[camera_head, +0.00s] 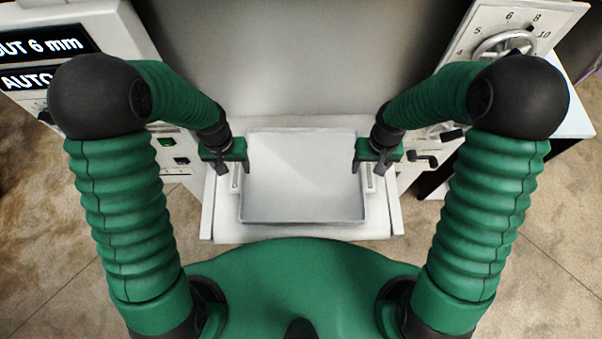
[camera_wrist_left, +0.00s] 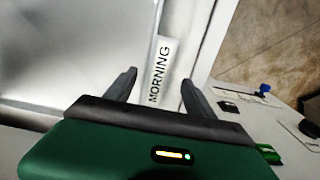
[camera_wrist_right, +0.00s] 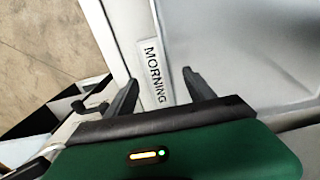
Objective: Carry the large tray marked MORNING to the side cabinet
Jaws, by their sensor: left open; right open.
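The large tray (camera_head: 302,222) is a shallow pale metal tray lying on the white shelf of the machine, in the middle of the head view. Each side has a label tab reading MORNING, seen in the left wrist view (camera_wrist_left: 161,72) and in the right wrist view (camera_wrist_right: 154,72). My left gripper (camera_head: 224,172) is open at the tray's left side, its fingers on either side of the label tab. My right gripper (camera_head: 381,172) is open at the right side, its fingers likewise either side of the tab. Whether the fingers touch the tray cannot be told.
The machine's upright grey panel (camera_head: 290,60) stands right behind the tray. A display housing (camera_head: 85,60) stands at the left and a numbered dial (camera_head: 503,45) at the right. A white-topped cabinet (camera_head: 572,115) stands at the far right. Tiled floor (camera_head: 545,235) shows clear on both sides.

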